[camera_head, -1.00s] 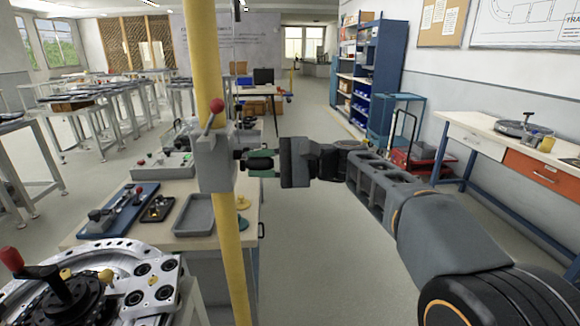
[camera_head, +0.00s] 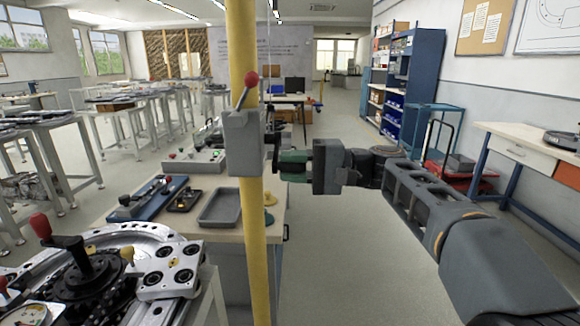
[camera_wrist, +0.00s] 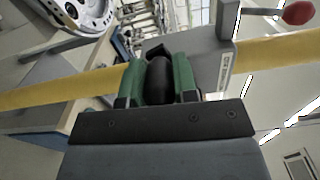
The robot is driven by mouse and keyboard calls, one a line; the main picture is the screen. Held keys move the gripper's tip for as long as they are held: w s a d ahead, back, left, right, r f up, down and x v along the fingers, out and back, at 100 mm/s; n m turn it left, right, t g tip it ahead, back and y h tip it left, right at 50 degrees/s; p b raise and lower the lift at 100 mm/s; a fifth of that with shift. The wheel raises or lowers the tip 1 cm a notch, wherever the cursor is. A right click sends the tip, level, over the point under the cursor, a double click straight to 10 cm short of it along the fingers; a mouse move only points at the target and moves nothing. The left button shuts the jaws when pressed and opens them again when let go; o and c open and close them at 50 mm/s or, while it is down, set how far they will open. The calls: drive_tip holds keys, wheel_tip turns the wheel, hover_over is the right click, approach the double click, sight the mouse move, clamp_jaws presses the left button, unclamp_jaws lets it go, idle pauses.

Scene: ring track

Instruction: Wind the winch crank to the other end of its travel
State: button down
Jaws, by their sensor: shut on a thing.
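The winch is a grey box (camera_head: 243,142) on a yellow upright pole (camera_head: 255,240), left of centre in the head view. A lever with a red knob (camera_head: 252,79) sticks up from the box. My gripper (camera_head: 292,165) is at the right side of the box, its green fingers pointing left. In the wrist view, my gripper (camera_wrist: 158,78) is shut on the black grip of the winch crank (camera_wrist: 158,82), one green finger on each side. The red knob (camera_wrist: 298,12) shows at upper right there. The crank's arm is mostly hidden, so its angle is hard to tell.
A bench with a grey tray (camera_head: 220,207) and small fixtures stands behind the pole. A round metal machine with a red-knobbed handle (camera_head: 40,225) is at lower left. Floor is open right of the bench (camera_head: 330,260). A workbench (camera_head: 540,145) stands along the right wall.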

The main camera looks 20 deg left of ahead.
drive_tip(key=shift+f, duration=0.2)
drive_tip(key=c, duration=0.9)
unclamp_jaws()
drive_tip(key=shift+r, duration=0.1)
drive_tip(key=p+v, duration=0.1)
drive_tip(key=v, duration=1.2)
drive_tip(key=shift+w+d, duration=0.15)
drive_tip(key=shift+d, duration=0.2)
